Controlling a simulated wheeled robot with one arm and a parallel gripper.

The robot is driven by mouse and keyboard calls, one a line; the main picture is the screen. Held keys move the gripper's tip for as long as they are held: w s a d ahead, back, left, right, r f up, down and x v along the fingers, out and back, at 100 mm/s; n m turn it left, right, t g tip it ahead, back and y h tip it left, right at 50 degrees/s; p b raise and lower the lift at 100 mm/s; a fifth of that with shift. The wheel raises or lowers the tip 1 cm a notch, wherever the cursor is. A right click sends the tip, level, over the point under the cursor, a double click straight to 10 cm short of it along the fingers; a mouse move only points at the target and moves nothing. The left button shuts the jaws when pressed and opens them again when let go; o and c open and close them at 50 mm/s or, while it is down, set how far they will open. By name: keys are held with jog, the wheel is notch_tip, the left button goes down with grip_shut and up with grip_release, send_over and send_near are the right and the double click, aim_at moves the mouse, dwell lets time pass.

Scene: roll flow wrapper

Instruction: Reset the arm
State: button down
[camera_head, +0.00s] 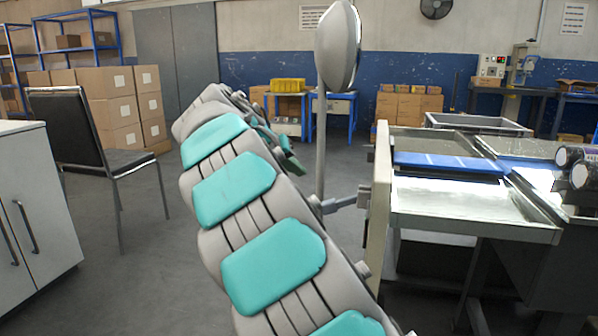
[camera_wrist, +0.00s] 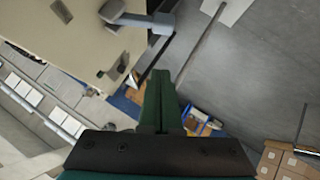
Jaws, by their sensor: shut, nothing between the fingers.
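My arm, grey with teal pads, reaches up and away from the lower middle of the head view. My gripper (camera_head: 290,163) shows small and dark green beside the far part of the arm, partly hidden by it. In the wrist view my gripper (camera_wrist: 160,78) has its green fingers pressed together, with nothing between them. It hangs in free air over the grey floor, apart from any object.
The wrapper machine (camera_head: 480,205) stands close on the right, with a blue strip (camera_head: 448,162) on top. A grey oval head (camera_head: 338,45) on a pole rises beside it. A black chair (camera_head: 68,125), white cabinet (camera_head: 35,215) and stacked boxes (camera_head: 105,100) are left.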

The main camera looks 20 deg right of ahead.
jog(key=s+d+f+g+y+p, duration=0.1)
jog(key=s+d+f+g, duration=0.15)
jog(key=s, duration=0.65)
jog(key=s+d+f+g+y+p, duration=0.1)
jog(key=s+f+y, duration=0.15)
jog(key=s, duration=0.65)
jog(key=s+a+f+n+g+y, duration=0.1)
jog(key=s+a+f, duration=0.3)
jog(key=s, duration=0.6)
jog(key=s+a+f+n+g+y+p, duration=0.1)
jog(key=s+a+f, duration=0.3)
jog(key=s, duration=0.5)
jog(key=s+a+f+n+g+y+p, duration=0.1)
jog(key=s+a+f+n+y, duration=0.1)
jog(key=s+f, duration=0.5)
jog(key=s+a+y, duration=0.1)
jog(key=s+a, duration=0.1)
jog(key=s, duration=0.1)
jog(key=shift+s+a+f, duration=0.35)
jog(key=shift+f, duration=0.05)
jog(key=shift+d+g, duration=0.1)
jog(key=shift+g, duration=0.15)
